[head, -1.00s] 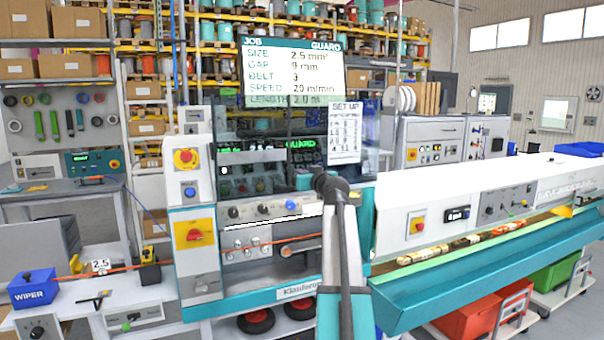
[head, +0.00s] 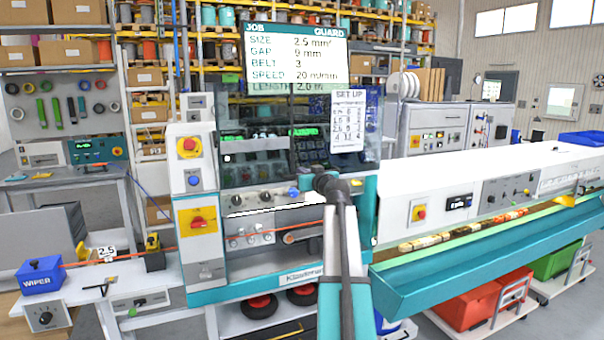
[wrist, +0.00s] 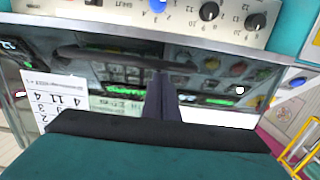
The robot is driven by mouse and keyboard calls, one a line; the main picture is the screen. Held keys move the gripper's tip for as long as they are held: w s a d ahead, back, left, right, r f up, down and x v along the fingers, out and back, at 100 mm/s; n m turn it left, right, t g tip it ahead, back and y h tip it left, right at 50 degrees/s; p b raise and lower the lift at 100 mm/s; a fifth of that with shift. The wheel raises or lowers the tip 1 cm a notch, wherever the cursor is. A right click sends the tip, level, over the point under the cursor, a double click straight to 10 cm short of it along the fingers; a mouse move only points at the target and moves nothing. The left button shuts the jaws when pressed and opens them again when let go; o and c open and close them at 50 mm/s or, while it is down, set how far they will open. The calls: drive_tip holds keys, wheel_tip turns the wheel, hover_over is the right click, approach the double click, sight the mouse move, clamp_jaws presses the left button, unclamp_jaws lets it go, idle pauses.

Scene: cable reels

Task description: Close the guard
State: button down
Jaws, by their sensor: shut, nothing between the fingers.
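The guard (head: 268,158) is a dark see-through panel on the front of the teal and white machine, with a SET UP sheet (head: 348,120) on its right part. It stands above the row of knobs, and the rollers and orange cable below are uncovered. In the wrist view the guard (wrist: 225,75) fills the middle, with the sheet upside down at left and a dark bar (wrist: 105,54) across it. My gripper (wrist: 161,76) is shut and empty, its tips close to the bar's right end; contact cannot be told.
A knob panel (head: 265,197) lies under the guard. A red rotary switch (head: 197,222) and an emergency stop (head: 189,147) are at left. A long white cover (head: 470,185) and teal trough (head: 480,250) extend right. A blue wiper box (head: 38,277) stands at left.

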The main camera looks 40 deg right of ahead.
wheel_tip(320, 180, down, 38)
drive_tip(key=b, duration=3.7)
drive_tip(key=shift+f, duration=0.15)
drive_tip(key=shift+d+f, duration=0.1)
drive_tip(key=shift+f, duration=0.1)
wheel_tip(320, 180, up, 5)
drive_tip(key=p, duration=0.1)
drive_tip(key=p+v, duration=0.1)
drive_tip(key=v, duration=0.9)
drive_tip(key=shift+s, duration=0.35)
